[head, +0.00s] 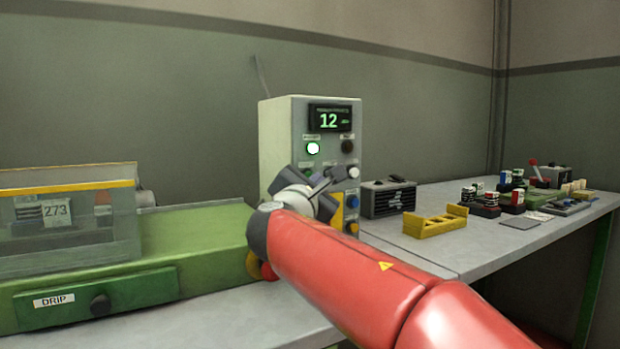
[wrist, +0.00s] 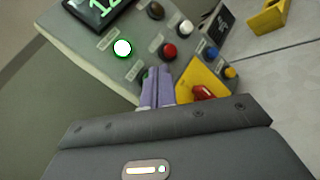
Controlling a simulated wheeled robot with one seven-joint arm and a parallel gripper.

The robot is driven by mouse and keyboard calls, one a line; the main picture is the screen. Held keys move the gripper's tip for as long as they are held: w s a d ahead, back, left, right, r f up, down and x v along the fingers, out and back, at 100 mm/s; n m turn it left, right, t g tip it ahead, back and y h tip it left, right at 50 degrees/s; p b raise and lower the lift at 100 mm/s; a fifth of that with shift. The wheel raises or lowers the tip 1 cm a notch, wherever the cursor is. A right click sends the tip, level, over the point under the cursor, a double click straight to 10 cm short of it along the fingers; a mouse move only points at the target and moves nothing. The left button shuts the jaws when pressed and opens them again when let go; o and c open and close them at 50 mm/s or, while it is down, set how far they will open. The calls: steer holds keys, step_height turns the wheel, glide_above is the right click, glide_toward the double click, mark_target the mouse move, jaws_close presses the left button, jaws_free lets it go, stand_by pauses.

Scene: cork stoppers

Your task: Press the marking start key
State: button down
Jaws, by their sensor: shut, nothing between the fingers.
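The control box (head: 283,135) stands upright on the bench, with a display reading 12 and several round keys. A lit white key with a green ring (head: 313,148) is at its upper left; it also shows in the wrist view (wrist: 122,48). The key labels are too small to read, so I cannot tell which is the marking start key. My gripper (wrist: 159,72) is shut and empty, its purple-grey fingertips over the panel below the lit key and near a red key (wrist: 169,50). I cannot tell whether the tips touch the panel.
A yellow plate with a red knob (wrist: 203,92) is right of my fingers, near blue (wrist: 210,53) and yellow keys. A green machine (head: 200,232) with a clear cover stands left. A dark vented box (head: 388,198) and yellow holder (head: 436,222) are right.

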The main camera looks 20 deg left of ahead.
steer(key=shift+w+a, duration=0.3)
